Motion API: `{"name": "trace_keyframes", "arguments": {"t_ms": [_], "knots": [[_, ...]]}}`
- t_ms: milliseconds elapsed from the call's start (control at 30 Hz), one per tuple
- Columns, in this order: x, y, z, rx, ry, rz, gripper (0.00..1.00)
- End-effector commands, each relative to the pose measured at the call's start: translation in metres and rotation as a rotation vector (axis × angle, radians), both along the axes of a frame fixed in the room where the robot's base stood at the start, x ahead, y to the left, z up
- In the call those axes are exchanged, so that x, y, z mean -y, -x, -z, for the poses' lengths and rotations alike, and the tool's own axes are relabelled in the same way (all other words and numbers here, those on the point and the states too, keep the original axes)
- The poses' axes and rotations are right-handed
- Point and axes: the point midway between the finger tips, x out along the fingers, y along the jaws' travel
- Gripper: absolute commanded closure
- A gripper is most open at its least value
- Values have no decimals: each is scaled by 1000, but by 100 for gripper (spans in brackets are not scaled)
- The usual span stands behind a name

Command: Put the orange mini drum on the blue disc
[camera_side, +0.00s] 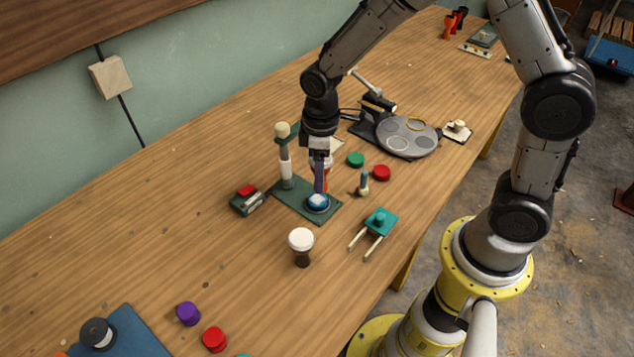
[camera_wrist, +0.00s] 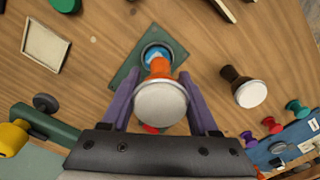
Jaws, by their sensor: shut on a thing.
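The orange mini drum (camera_wrist: 160,68) has a white head facing the wrist camera. My gripper (camera_wrist: 160,104) is shut on it, with a purple finger on each side. The blue disc (camera_wrist: 153,54) lies just beyond the drum's narrow foot, partly covered by it. In the side view, my gripper (camera_side: 320,186) points down over the blue disc (camera_side: 318,202), which sits at the front end of a green plate (camera_side: 296,207). The drum is mostly hidden behind a finger there. I cannot tell whether its foot touches the disc.
A post with a cream knob (camera_side: 284,150) rises from the green plate's back end. A brown drum with a white head (camera_side: 301,243) stands in front. A teal stand (camera_side: 380,221), a small bolt-like piece (camera_side: 364,183) and red and green caps lie to the right.

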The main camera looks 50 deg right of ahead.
Motion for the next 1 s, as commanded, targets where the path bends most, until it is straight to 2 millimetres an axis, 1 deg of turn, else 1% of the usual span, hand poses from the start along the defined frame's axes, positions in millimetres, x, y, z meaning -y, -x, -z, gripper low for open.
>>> {"name": "trace_keyframes", "arguments": {"t_ms": [200, 400, 433, 833, 867, 900, 1000], "knots": [[-1, -9, 11, 0, 0, 0, 94], [-1, -8, 38, -2, 0, 0, 94], [-1, -9, 40, -2, 0, 0, 94], [-1, -9, 45, 0, 0, 0, 94], [-1, -9, 44, 0, 0, 0, 34], [-1, -9, 44, 0, 0, 0, 27], [-1, -9, 44, 1, -1, 0, 9]]}}
